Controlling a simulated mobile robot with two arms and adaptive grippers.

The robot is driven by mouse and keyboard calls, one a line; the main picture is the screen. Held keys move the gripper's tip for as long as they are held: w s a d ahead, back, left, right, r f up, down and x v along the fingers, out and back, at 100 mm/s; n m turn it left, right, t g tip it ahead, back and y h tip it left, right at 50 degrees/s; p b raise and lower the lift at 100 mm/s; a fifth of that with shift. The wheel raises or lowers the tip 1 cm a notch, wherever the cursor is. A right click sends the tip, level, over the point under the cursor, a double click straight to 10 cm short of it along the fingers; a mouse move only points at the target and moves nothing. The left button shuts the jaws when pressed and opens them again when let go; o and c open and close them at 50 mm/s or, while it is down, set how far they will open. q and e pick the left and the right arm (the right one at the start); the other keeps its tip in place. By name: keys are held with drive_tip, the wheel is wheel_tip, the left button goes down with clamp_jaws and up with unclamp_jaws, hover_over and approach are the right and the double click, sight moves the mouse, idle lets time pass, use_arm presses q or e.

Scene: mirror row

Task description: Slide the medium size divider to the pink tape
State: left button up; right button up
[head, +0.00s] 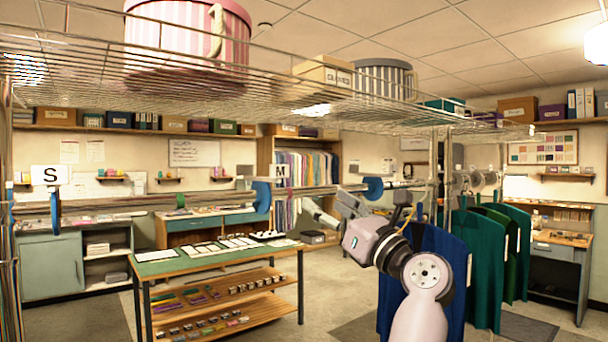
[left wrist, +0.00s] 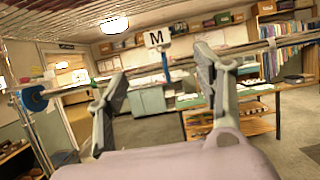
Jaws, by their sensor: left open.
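The medium divider is a blue disc (head: 262,197) on the long metal rail, with a white M sign (head: 283,172) at its top. In the left wrist view the M sign (left wrist: 155,38) shows beyond and between my fingers, with a thin blue edge below it. My left gripper (head: 331,205) is open and empty, to the right of the M divider and apart from it; both fingers (left wrist: 164,82) show in the left wrist view. I cannot make out any pink tape. My right gripper is not in view.
A divider with an S sign (head: 50,175) is at the rail's left, and another blue disc (head: 373,189) is right of my gripper. Blue and green garments (head: 482,260) hang at the right. A wire shelf (head: 300,95) with a pink striped box (head: 187,35) is above the rail.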

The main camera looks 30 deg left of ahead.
use_arm(q)
drive_tip(key=p, duration=0.2)
approach(281, 169)
drive_tip(key=p+x, duration=0.4)
drive_tip(key=x, duration=0.5)
drive_tip(key=shift+a+r, duration=0.2)
drive_tip(key=shift+r, duration=0.05)
drive_tip(key=shift+w+a+p, duration=0.2)
drive_tip(key=shift+a+p, duration=0.2)
drive_tip(key=shift+a, duration=0.1)
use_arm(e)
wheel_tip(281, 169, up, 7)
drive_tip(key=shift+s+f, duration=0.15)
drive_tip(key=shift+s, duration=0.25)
use_arm(q)
drive_tip(key=shift+d, duration=0.1)
drive_tip(key=shift+c, duration=0.4)
clamp_jaws()
